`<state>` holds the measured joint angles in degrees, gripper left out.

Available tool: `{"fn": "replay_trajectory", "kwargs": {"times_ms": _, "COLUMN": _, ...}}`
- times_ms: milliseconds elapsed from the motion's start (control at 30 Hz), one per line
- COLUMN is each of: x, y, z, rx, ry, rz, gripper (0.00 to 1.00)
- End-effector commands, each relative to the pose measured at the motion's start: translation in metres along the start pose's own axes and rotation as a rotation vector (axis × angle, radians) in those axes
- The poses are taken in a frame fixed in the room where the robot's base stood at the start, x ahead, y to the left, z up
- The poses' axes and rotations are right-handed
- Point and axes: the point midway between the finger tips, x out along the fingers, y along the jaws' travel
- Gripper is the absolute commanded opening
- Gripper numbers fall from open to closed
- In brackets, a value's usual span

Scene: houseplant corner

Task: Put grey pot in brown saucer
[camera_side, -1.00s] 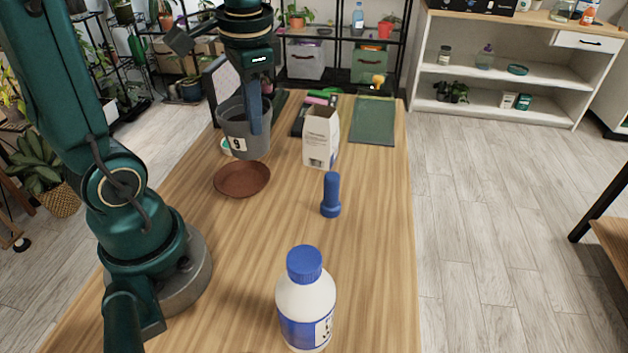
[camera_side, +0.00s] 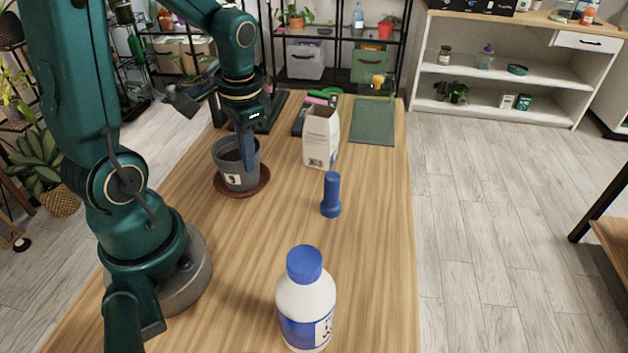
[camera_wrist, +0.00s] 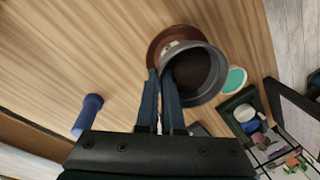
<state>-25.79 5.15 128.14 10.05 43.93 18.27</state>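The grey pot (camera_side: 228,179), marked with a 9 label and holding dark soil, stands about upright in the brown saucer (camera_side: 262,186). The saucer's rim shows around the pot's base. My gripper (camera_side: 249,165) is at the pot's right side in the side view, its fingers pointing down. In the wrist view my gripper (camera_wrist: 160,76) has its fingers close together on either side of the rim of the grey pot (camera_wrist: 205,95), shut on its wall. Part of the brown saucer (camera_wrist: 160,39) shows behind the pot there. The underside of the pot is hidden.
A white carton (camera_side: 320,140) stands right of the pot, with a blue upright tool (camera_side: 331,194) nearer. A white bottle with a blue cap (camera_side: 305,300) stands at the front. A green mat (camera_side: 373,122) lies at the back right.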

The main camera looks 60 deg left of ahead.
Motion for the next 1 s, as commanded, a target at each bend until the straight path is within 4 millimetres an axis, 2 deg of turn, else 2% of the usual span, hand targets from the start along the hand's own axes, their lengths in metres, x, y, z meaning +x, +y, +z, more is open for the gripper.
{"fn": "replay_trajectory", "kwargs": {"times_ms": 267, "x": 0.003, "y": 0.0, "z": 0.0, "rx": 0.0, "ry": 0.0, "rz": 0.0, "gripper": 0.0}}
{"fn": "replay_trajectory", "kwargs": {"times_ms": 367, "x": 0.003, "y": 0.0, "z": 0.0, "rx": -0.001, "ry": 0.001, "rz": 0.0, "gripper": 0.34}}
{"fn": "replay_trajectory", "kwargs": {"times_ms": 767, "x": -0.002, "y": 0.0, "z": -0.001, "rx": -0.001, "ry": 0.002, "rz": -0.001, "gripper": 0.34}}
{"fn": "replay_trajectory", "kwargs": {"times_ms": 867, "x": -0.011, "y": -0.001, "z": -0.002, "rx": -0.001, "ry": 0.006, "rz": -0.003, "gripper": 0.34}}
{"fn": "replay_trajectory", "kwargs": {"times_ms": 1000, "x": -0.035, "y": 0.0, "z": -0.002, "rx": -0.001, "ry": 0.01, "rz": -0.003, "gripper": 0.34}}
